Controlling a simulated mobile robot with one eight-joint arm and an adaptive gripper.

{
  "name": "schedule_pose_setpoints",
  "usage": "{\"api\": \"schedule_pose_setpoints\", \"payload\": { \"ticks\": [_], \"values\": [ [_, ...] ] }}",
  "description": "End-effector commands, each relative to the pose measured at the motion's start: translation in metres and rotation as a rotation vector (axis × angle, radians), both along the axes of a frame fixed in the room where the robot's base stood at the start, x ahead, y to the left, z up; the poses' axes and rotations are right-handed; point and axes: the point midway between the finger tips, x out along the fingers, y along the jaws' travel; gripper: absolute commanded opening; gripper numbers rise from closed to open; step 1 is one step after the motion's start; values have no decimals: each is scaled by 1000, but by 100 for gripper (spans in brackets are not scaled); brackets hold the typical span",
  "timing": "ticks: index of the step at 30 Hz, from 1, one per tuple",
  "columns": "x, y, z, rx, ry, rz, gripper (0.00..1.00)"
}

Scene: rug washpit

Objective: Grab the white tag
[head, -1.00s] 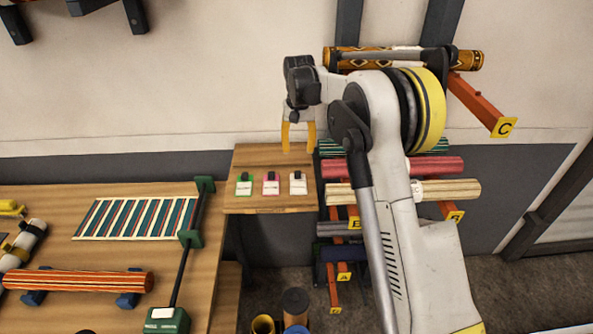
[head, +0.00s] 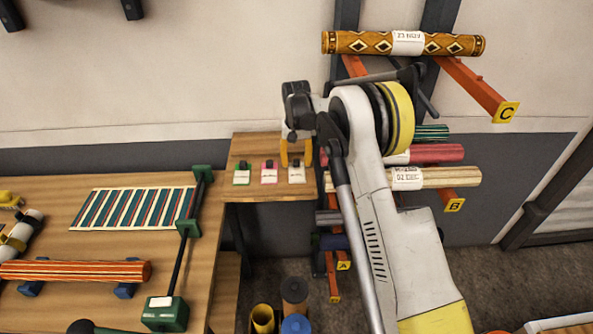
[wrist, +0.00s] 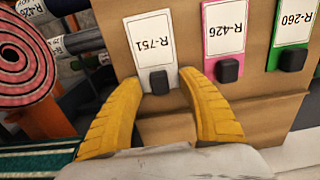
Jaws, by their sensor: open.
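The white tag (head: 297,173) lies at the right end of a row of three tags on a small wooden shelf (head: 270,194). In the wrist view the white tag (wrist: 152,45) reads R-751 and has a black block at its near end. My gripper (head: 296,160) is open, its yellow fingers pointing down above the shelf. In the wrist view my gripper (wrist: 162,100) has its fingertips on either side of the black block, with a gap to each. I cannot tell how high the fingertips are above the tag.
A pink tag (head: 269,172) marked R-426 and a green tag (head: 242,172) marked R-260 lie left of the white one. A rack with rolled rugs (head: 437,178) stands close on the right. A workbench (head: 60,215) with a striped rug is at left.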

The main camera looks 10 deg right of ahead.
Motion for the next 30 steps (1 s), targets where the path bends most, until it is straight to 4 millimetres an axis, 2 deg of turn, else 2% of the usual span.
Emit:
{"api": "schedule_pose_setpoints", "payload": {
  "ticks": [4, 5, 6, 9, 19, 22, 26, 30],
  "values": [
    [0, 0, 1, 0, 0, 0, 47],
    [0, 0, 1, 0, 0, 0, 42],
    [0, 0, 1, 0, 0, 0, 30],
    [0, 0, 1, 0, 0, 0, 5],
    [0, 0, 1, 0, 0, 0, 4],
    [0, 0, 7, 0, 0, 0, 4],
    [0, 0, 30, 0, 0, 0, 4],
    [0, 0, 61, 0, 0, 0, 4]
  ]
}}
